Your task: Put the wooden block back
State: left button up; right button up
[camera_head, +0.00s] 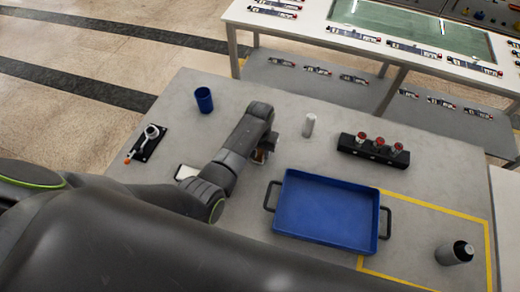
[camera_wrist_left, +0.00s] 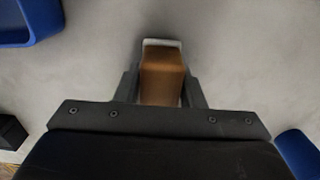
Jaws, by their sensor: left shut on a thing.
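The wooden block (camera_wrist_left: 162,78) is brown and sits between the two fingers of my left gripper (camera_wrist_left: 161,90) in the left wrist view. A pale strip shows at its far end; I cannot tell whether it belongs to the block. In the head view my left gripper (camera_head: 262,153) is over the grey table, left of the blue tray, and only a small brown part of the block (camera_head: 260,155) shows beside the dark wrist. The gap between block and table cannot be judged. My right gripper is not in view.
An empty blue tray (camera_head: 325,212) with side handles lies right of the gripper. A blue cup (camera_head: 204,100), a white cylinder (camera_head: 309,125), a black rack with red-topped pieces (camera_head: 372,150) and a dark bottle (camera_head: 454,253) stand around. Yellow tape (camera_head: 487,250) marks the right area.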

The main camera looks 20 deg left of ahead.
pick_arm(q)
jog(key=shift+f, duration=0.15)
jog(key=o, duration=1)
notch_tip(320, 180, up, 12)
jog(key=shift+r, duration=0.2)
dwell(0.4)
